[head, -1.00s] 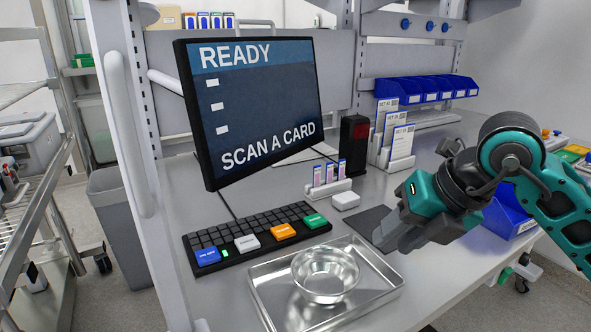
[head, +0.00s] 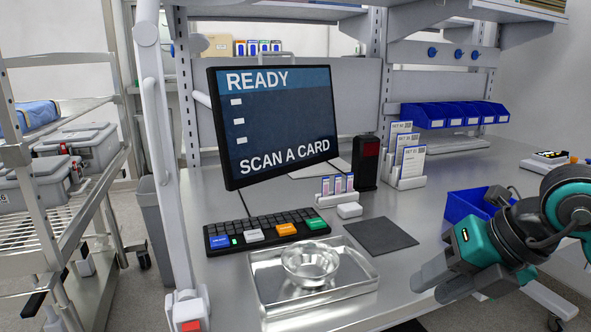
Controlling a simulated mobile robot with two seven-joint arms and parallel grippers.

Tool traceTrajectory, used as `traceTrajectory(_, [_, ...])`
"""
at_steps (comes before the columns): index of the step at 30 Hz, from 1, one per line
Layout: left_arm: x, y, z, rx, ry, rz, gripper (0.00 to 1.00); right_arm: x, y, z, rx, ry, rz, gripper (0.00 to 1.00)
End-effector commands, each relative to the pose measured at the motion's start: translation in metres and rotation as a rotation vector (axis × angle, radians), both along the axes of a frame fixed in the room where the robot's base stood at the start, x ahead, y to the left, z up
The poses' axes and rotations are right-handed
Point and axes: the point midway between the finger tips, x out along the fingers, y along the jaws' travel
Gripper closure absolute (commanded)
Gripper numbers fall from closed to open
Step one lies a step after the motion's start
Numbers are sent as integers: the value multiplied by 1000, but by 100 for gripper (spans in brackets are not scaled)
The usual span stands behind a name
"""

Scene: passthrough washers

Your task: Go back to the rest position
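My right gripper (head: 428,286) is at the lower right of the head view, over the front edge of the steel bench (head: 440,170). Its grey fingers point left and are seen from the side, so I cannot tell whether they are open or shut. No held object shows at them. The dark mat (head: 381,236) lies on the bench to the left of and behind the gripper, apart from it in the picture. My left gripper is not in view.
Behind are a keyboard (head: 265,229), a monitor (head: 272,120), a card rack (head: 405,178) and a blue bin (head: 466,204). A wire cart (head: 45,240) with grey boxes stands left.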

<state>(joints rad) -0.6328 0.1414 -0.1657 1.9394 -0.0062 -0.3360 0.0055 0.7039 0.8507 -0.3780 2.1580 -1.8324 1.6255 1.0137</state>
Motion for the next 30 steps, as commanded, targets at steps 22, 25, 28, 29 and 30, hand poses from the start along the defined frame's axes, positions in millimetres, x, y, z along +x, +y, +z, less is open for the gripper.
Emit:
traceTrajectory(22, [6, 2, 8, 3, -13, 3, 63, 6, 55, -97, 1868, 299, -859, 64])
traceTrajectory(25, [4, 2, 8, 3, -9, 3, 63, -7, 32, -168, 1864, 369, -1241, 64])
traceTrajectory(28, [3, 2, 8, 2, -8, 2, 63, -36, 20, -232, 1793, 451, -1554, 64])
traceTrajectory(29, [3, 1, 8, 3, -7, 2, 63, -46, 18, -247, 1766, 476, -1630, 64])
traceTrajectory(30, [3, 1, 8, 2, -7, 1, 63, -59, 17, -266, 1729, 510, -1724, 64])
